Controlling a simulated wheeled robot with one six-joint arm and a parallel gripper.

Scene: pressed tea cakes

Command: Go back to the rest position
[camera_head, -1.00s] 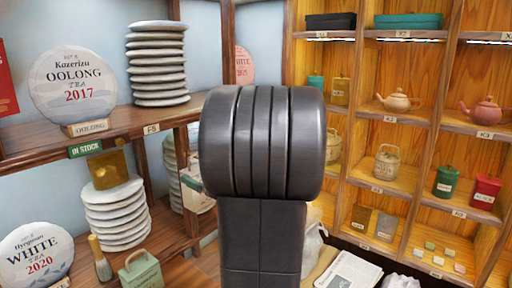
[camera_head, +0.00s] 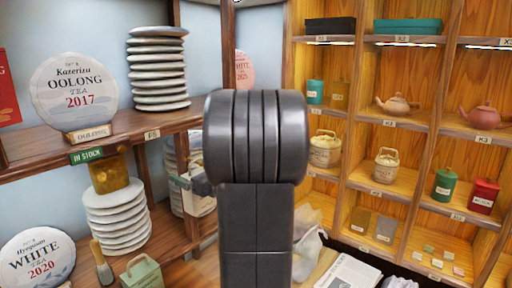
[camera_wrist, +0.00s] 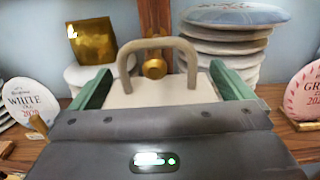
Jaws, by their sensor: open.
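My gripper (camera_wrist: 160,72) is open in the wrist view, its green-faced fingers spread left and right. A cream container with a grey arched handle (camera_wrist: 160,45) shows between and beyond the fingers; I cannot tell whether they touch it. In the head view my thick dark arm fills the middle and hides most of the gripper. A pale box-like thing (camera_head: 203,205) with a dark part above it shows just left of the arm.
Left shelves hold stacked tea cakes (camera_head: 158,70), an Oolong cake (camera_head: 75,92), a White cake (camera_head: 37,260), a gold tin (camera_head: 110,176) and a green handled tin (camera_head: 141,272). Right shelves hold teapots (camera_head: 397,104), a basket (camera_head: 325,150) and tins. A newspaper (camera_head: 348,272) lies low centre.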

